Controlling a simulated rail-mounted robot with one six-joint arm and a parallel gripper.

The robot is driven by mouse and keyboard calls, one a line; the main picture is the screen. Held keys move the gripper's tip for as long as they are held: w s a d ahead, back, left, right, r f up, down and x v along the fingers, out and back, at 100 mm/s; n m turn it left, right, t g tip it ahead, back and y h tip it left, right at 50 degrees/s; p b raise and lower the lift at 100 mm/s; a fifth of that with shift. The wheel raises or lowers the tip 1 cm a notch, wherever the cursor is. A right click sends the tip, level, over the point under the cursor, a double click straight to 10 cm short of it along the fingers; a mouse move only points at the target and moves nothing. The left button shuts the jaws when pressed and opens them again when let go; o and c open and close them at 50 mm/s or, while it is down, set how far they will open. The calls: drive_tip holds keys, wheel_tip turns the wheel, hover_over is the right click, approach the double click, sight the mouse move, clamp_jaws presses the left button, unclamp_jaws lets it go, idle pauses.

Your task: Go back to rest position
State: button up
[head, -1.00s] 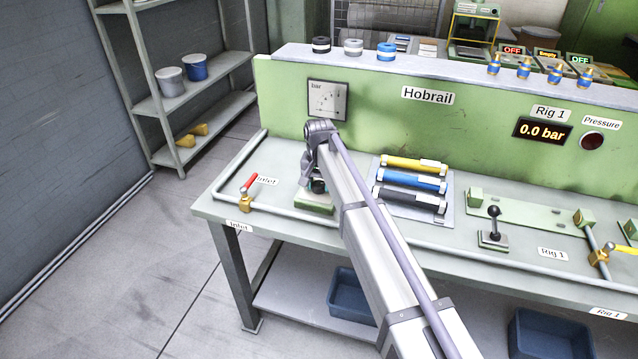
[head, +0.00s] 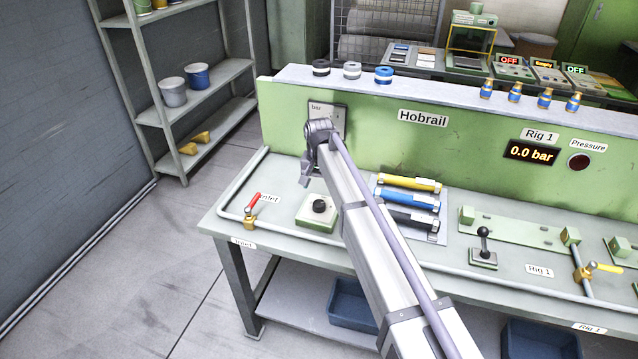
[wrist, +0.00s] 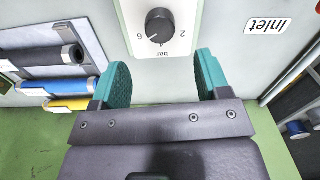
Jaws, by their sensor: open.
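My gripper (wrist: 158,85) is open and empty in the wrist view, its two teal fingers apart. Beyond the fingers lies the black pressure knob (wrist: 159,25) on its white plate marked in bar. In the head view my gripper (head: 306,180) hangs at the end of my arm, small and partly hidden, above the bench and behind the knob unit (head: 319,212). The knob unit stands clear on the bench, with nothing touching it.
The red-handled inlet valve (head: 251,208) is left of the knob unit. Yellow, blue and black cylinders (head: 410,198) lie in a holder to the right. The green Hobrail panel (head: 380,135) rises behind. A black lever (head: 483,245) stands further right.

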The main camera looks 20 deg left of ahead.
wheel_tip(320, 180, up, 3)
drive_tip(key=shift+f+p, duration=0.15)
drive_tip(key=shift+p, duration=0.35)
